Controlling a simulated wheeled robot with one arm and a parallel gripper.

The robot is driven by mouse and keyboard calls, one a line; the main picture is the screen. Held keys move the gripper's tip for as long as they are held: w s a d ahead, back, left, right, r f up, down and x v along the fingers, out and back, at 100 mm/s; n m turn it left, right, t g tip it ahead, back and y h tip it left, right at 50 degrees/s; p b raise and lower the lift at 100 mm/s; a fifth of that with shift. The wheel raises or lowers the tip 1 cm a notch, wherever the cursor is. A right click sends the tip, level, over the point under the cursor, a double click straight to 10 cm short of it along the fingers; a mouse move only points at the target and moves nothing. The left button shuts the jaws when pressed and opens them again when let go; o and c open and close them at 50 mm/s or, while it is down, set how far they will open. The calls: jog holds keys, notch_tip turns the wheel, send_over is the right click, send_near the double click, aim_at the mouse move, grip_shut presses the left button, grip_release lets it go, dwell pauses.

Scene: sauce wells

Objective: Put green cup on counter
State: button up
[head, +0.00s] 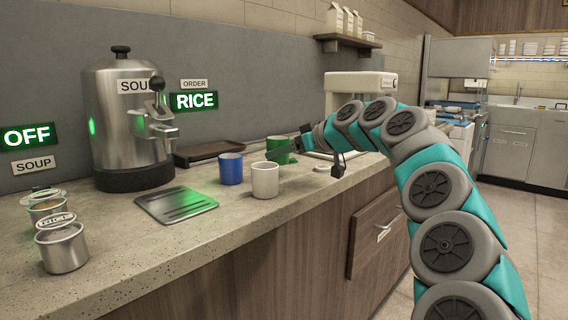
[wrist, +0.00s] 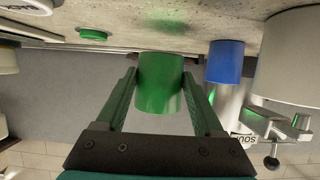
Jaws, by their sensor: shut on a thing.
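In the wrist view, which is upside down, the green cup (wrist: 160,85) sits between my two fingers. My gripper (head: 291,148) is shut on it, with a finger on each side. The counter (head: 225,220) is speckled stone; it shows at the top of the wrist view (wrist: 150,14). The cup is close to the counter, but I cannot tell whether it touches.
A white cup (head: 265,181) and a blue cup (head: 231,168) stand close by on the left. A metal drip tray (head: 176,204), a soup dispenser (head: 125,120) and a dark tray (head: 208,153) are further left. Metal tins (head: 62,248) stand at the front left. The front counter is clear.

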aim_at(286, 163)
jog(key=shift+f, duration=1.55)
jog(key=shift+f, duration=0.15)
jog(key=o, duration=1.5)
jog(key=shift+c, duration=0.2)
jog(key=shift+r, duration=0.25)
jog(key=b+v, duration=0.1)
jog(key=v, duration=1.1)
jog(key=shift+f, duration=0.2)
